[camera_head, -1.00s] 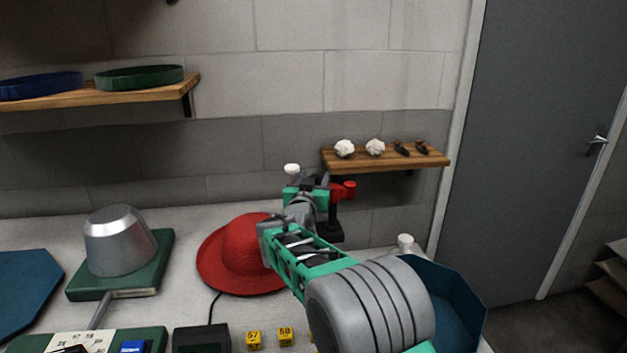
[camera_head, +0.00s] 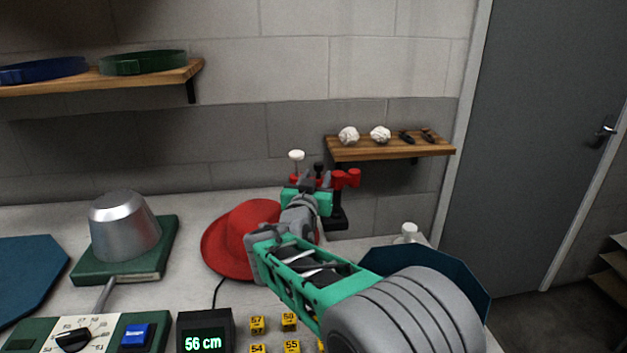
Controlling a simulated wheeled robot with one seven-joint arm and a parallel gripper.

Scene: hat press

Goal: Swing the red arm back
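The red arm (camera_head: 346,178) shows as a red bar with a rounded end at the top of a dark post (camera_head: 337,219) behind the red hat. Part of the red arm is hidden behind my gripper. My gripper (camera_head: 314,183) is at the red arm, its dark fingers pointing up and away from the camera. I cannot tell whether the fingers touch the bar or how far apart they are. A red hat (camera_head: 228,240) lies on the counter just left of my arm, partly covered by it. A white knob (camera_head: 296,155) stands just above and left of my gripper.
A silver block on a green base (camera_head: 125,228) stands at left. In front are a dial panel (camera_head: 73,338), a display reading 56 cm (camera_head: 205,334) and several yellow number tags (camera_head: 257,324).

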